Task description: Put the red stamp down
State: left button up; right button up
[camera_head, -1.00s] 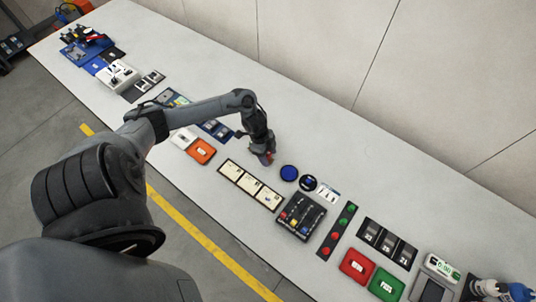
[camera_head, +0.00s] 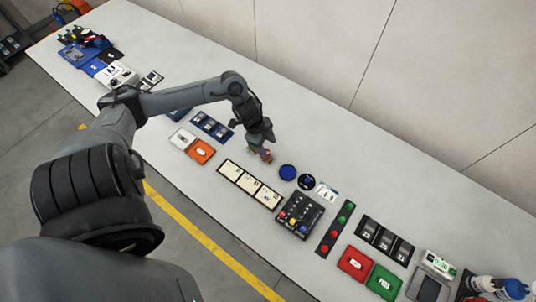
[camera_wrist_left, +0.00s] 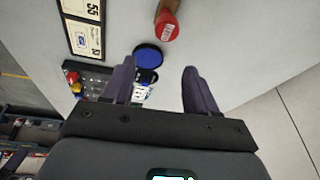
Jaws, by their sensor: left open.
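The red stamp (camera_wrist_left: 167,24) shows at the top of the left wrist view, with a red end toward the camera and a wood-coloured part behind. It looks upright on the pale table, beyond my fingertips and not between them. In the head view a small bit of red (camera_head: 268,157) shows at my gripper, mostly hidden. My left gripper (camera_head: 261,154) is open and empty, low over the table; its two spread fingers (camera_wrist_left: 157,68) frame the left wrist view. A round blue pad (camera_head: 287,172) lies close to the stamp, and it also shows in the left wrist view (camera_wrist_left: 147,56).
A row of cards (camera_head: 249,184), a black tray with coloured pieces (camera_head: 299,215), a strip of red and green buttons (camera_head: 335,229), and red (camera_head: 354,263) and green (camera_head: 384,282) pads line the table. The table behind the gripper is clear toward the wall.

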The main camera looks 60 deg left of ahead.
pick_arm(q)
jog(key=d+n+t+y, duration=0.2)
jog(key=d+t, duration=0.2)
jog(key=d, duration=1.3)
jog(key=s+d+r+n+g, duration=0.1)
jog(key=s+d+r+n, duration=0.1)
jog(key=s, duration=0.3)
jog(key=s+d+r+n+g, duration=0.2)
jog(key=s+d+r+n, duration=0.1)
jog(key=s+n, duration=0.2)
jog(key=shift+s+r, duration=0.2)
jog(key=shift+s, duration=0.05)
